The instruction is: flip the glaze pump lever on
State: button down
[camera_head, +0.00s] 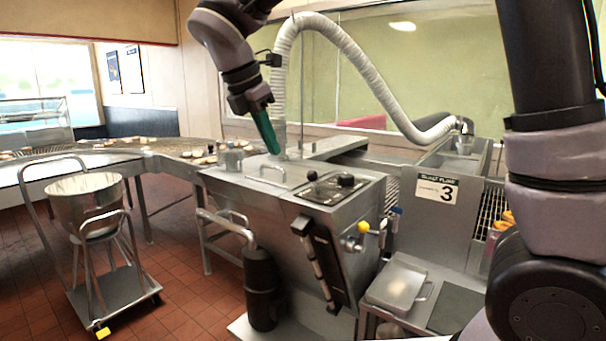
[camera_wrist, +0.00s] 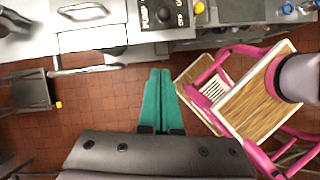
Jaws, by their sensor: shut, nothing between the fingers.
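The black control panel (camera_head: 325,192) is set in the sloped top of the steel glaze machine (camera_head: 285,205). A black ball-topped lever (camera_head: 346,180) stands on it, with a smaller dark knob (camera_head: 312,175) beside it. In the wrist view the panel (camera_wrist: 146,18) shows at the top edge, with part of a "PUMP" label and a round black knob (camera_wrist: 163,14); whether the lever is on or off is unclear. My gripper (camera_head: 272,148) has green fingers, shut and empty, above the machine's back left, apart from the lever. Its fingers (camera_wrist: 160,72) also show in the wrist view.
A ribbed white hose (camera_head: 365,65) arches over the machine from its back. A yellow-knobbed valve (camera_head: 363,227) is on the front right. A steel bowl on a cart (camera_head: 88,190) stands left. A pink-framed chair (camera_wrist: 240,95) shows in the wrist view.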

aim_at(314, 184)
jog(key=w+d+f, duration=0.5)
jog(key=d+f, duration=0.1)
jog(key=f, duration=0.2)
jog(key=shift+w+f, duration=0.15)
jog(key=shift+w, duration=0.15)
jog(key=shift+w+d, duration=0.1)
dwell(0.5)
jog(key=shift+w+d+r, duration=0.1)
jog(key=shift+r, duration=0.1)
